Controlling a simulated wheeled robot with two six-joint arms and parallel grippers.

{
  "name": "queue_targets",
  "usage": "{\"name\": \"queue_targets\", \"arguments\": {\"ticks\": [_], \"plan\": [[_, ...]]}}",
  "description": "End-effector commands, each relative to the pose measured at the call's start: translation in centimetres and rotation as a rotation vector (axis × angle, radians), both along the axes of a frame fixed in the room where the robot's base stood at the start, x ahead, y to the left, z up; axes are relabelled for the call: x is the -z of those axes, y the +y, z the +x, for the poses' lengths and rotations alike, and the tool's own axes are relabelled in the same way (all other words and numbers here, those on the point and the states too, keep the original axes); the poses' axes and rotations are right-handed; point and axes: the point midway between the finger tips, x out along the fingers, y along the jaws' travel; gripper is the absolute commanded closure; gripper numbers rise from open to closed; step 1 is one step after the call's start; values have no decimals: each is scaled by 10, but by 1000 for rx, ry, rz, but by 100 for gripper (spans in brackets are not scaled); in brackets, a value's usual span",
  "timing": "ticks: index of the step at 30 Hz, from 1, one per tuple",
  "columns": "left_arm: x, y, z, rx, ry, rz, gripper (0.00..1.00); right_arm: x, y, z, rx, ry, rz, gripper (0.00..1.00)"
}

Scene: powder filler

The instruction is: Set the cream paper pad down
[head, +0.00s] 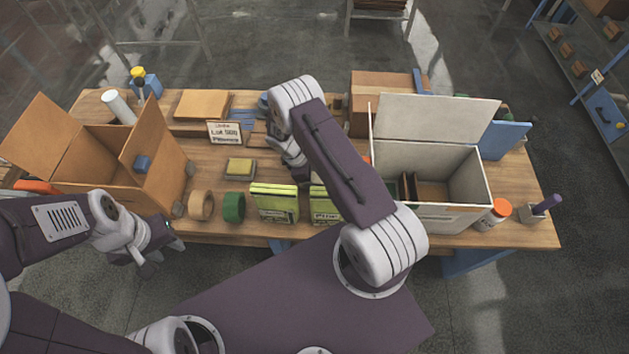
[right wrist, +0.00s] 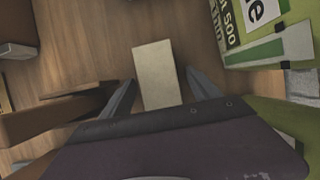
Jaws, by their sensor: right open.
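In the right wrist view the cream paper pad (right wrist: 156,75) is a pale flat rectangle over the wooden table. Its near end lies between the two fingers of my right gripper (right wrist: 162,88), with gaps on both sides. Those fingers are open. I cannot tell whether the pad rests fully on the table. In the head view my right arm hides the pad and most of my right gripper (head: 291,152). My left gripper (head: 163,256) hangs in front of the table's near left edge, fingers apart and empty.
Green filler packs (head: 275,202) stand at the table's front, beside a green tape roll (head: 234,207) and a brown one (head: 201,205). An open cardboard box (head: 112,197) is at left. A white open box (head: 438,211) is at right. A yellowish block (head: 239,166) lies mid-table.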

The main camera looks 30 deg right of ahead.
Motion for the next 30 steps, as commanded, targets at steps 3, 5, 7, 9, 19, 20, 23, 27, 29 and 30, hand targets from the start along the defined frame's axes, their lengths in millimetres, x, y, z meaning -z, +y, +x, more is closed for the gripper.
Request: {"name": "queue_targets", "arguments": {"ticks": [3, 5, 7, 9, 19, 20, 23, 27, 29, 30], "plan": [[1, 0, 0, 0, 0, 0, 64, 0, 0, 0, 0, 0, 0, 29], [0, 0, 0, 0, 0, 0, 64, 0, 0, 0, 0, 0, 0, 29], [0, 0, 0, 0, 0, 0, 64, 0, 0, 0, 0, 0, 0, 29], [0, 0, 0, 0, 0, 0, 64, 0, 0, 0, 0, 0, 0, 43], [0, 0, 0, 0, 0, 0, 64, 0, 0, 0, 0, 0, 0, 100], [0, 0, 0, 0, 0, 0, 64, 0, 0, 0, 0, 0, 0, 100], [-4, 0, 0, 0, 0, 0, 64, -3, 0, 0, 0, 0, 0, 100], [-3, 0, 0, 0, 0, 0, 64, -18, 0, 1, 0, -2, 0, 100], [0, 0, 0, 0, 0, 0, 64, -32, 0, 1, -1, -3, -1, 100], [2, 0, 0, 0, 0, 0, 64, -42, 0, 2, -1, -5, 0, 100]]}}
